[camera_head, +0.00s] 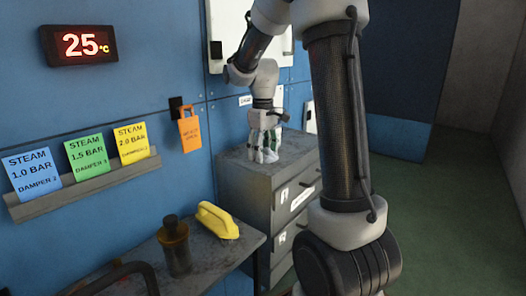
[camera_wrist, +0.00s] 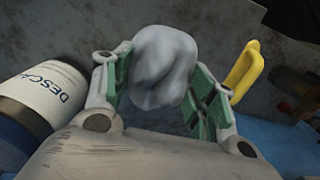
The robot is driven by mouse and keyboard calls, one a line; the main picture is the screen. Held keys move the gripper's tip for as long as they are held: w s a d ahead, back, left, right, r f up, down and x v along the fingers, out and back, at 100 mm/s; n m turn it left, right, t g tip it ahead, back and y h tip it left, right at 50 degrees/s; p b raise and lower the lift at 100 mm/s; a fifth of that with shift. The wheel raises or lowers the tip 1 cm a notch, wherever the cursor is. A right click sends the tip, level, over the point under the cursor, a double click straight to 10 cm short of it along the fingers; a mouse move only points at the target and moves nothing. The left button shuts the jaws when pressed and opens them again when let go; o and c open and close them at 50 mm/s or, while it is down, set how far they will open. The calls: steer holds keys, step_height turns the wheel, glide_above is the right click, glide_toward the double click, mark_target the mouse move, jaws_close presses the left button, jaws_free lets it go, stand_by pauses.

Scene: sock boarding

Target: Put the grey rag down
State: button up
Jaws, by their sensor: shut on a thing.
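The grey rag (camera_wrist: 163,68) is a crumpled pale grey lump between the green-padded fingers of my gripper (camera_wrist: 160,92) in the wrist view. The gripper is shut on it. In the head view my gripper (camera_head: 266,148) points down just above the top of the grey drawer cabinet (camera_head: 235,165). The rag is small and hard to make out between the fingers there. I cannot tell whether it touches the cabinet top.
A white bottle (camera_wrist: 45,88) with a "DESCA…" label is close left of the gripper in the wrist view. An orange tag (camera_head: 189,132) hangs on the wall.

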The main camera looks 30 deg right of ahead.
steer(key=shift+f, duration=0.1)
steer(key=o, duration=1.2)
steer(key=shift+c, duration=0.2)
step_height(320, 180, up, 12)
steer(key=f, duration=0.1)
steer(key=s+a+r+m+t, duration=0.1)
steer(key=s+a, duration=0.1)
steer(key=s, duration=0.4)
steer(key=s+a+r+m+t, duration=0.1)
steer(key=s+r, duration=0.1)
steer(key=s, duration=0.4)
steer(key=s+a+f+m+t, duration=0.2)
steer(key=s+f, duration=0.4)
steer(key=s, duration=0.5)
steer(key=shift+s+f+t, duration=0.25)
steer(key=shift+s+t, duration=0.05)
steer(key=shift+a, duration=0.1)
